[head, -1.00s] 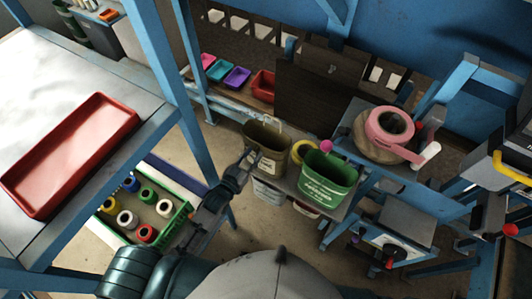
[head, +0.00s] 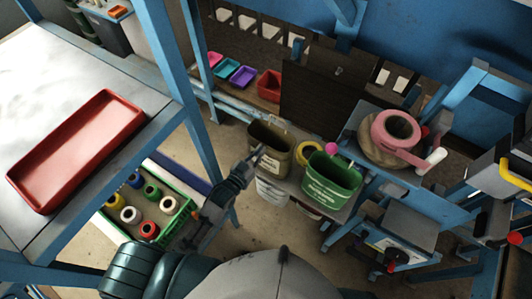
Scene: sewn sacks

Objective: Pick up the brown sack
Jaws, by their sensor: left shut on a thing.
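The brown sack (head: 271,142) is an open-topped, olive-brown container with a pale label on its front. It stands upright on a low grey shelf, left of the green sack (head: 332,183). My left gripper (head: 256,156) is at the brown sack's left front rim and is shut on it. The fingertips are small in this view, and I cannot tell whether the sack is lifted off the shelf. My right gripper is not in the head view.
A yellow roll (head: 309,153) sits between the sacks. A pink roll (head: 395,130) lies on a stand at right. A green crate of spools (head: 176,222) is on the floor at left. A red tray (head: 76,150) lies on the table. Blue posts flank the arm.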

